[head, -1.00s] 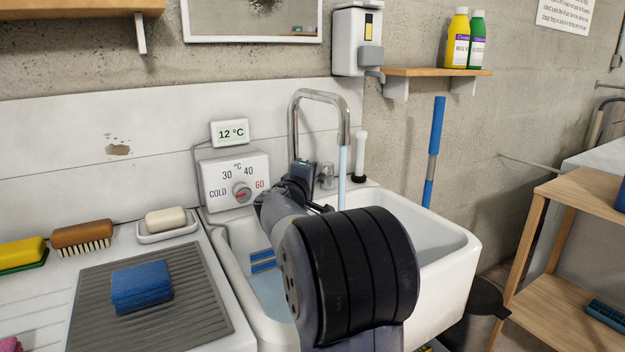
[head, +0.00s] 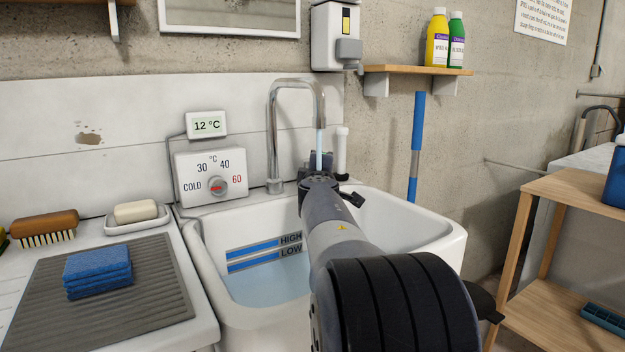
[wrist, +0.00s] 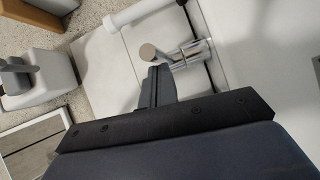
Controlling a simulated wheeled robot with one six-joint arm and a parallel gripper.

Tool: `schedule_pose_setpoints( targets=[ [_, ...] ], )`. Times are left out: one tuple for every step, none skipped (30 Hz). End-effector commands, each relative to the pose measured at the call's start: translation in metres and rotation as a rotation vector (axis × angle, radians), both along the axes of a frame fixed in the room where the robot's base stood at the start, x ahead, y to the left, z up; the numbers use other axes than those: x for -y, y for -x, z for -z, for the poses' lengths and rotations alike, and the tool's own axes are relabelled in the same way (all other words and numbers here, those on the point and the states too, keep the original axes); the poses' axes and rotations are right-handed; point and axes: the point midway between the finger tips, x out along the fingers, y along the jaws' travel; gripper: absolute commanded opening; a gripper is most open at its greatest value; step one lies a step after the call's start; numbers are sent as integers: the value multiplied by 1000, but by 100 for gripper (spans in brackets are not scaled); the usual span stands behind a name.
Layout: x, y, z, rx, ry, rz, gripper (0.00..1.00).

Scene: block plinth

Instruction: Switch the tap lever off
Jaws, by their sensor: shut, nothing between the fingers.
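The chrome tap (head: 271,135) stands at the back of the white sink, and water (head: 319,148) runs from its spout. The tap lever (wrist: 187,53) shows in the wrist view as a chrome fitting with a round end. In the head view my arm hides it. My gripper (wrist: 155,72) is shut and empty, with its fingertips close to the lever's round end. I cannot tell whether they touch. In the head view my gripper (head: 317,163) is at the back of the sink, in line with the water stream.
A temperature dial (head: 217,187) and a 12 °C display (head: 206,124) are left of the tap. A white tube (head: 342,150) stands right of my gripper. A soap dispenser (head: 335,38) hangs above.

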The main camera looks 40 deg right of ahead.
Motion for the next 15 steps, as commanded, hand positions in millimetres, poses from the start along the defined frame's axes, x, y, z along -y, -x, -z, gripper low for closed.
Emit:
schedule_pose_setpoints(
  targets=[
    [4, 2, 1, 3, -1, -7, 0],
    [6, 2, 0, 2, 1, -10, 0],
    [10, 3, -1, 1, -1, -14, 0],
    [12, 4, -1, -1, 0, -23, 0],
    [16, 4, -1, -1, -2, -35, 0],
    [19, 5, -2, -4, -2, -61, 0],
    [22, 6, -2, -3, -3, -82, 0],
    [25, 6, -3, -4, -3, -105, 0],
    [28, 7, -4, -4, -4, -136, 0],
    [30, 7, -4, -4, -3, -159, 0],
    [33, 7, -5, -4, -3, -184, 0],
    [36, 7, -5, -4, -4, -214, 0],
    [38, 7, -6, -5, -4, -238, 0],
    [41, 7, -7, -5, -3, -260, 0],
    [44, 7, -7, -5, -5, -290, 0]
  ],
)
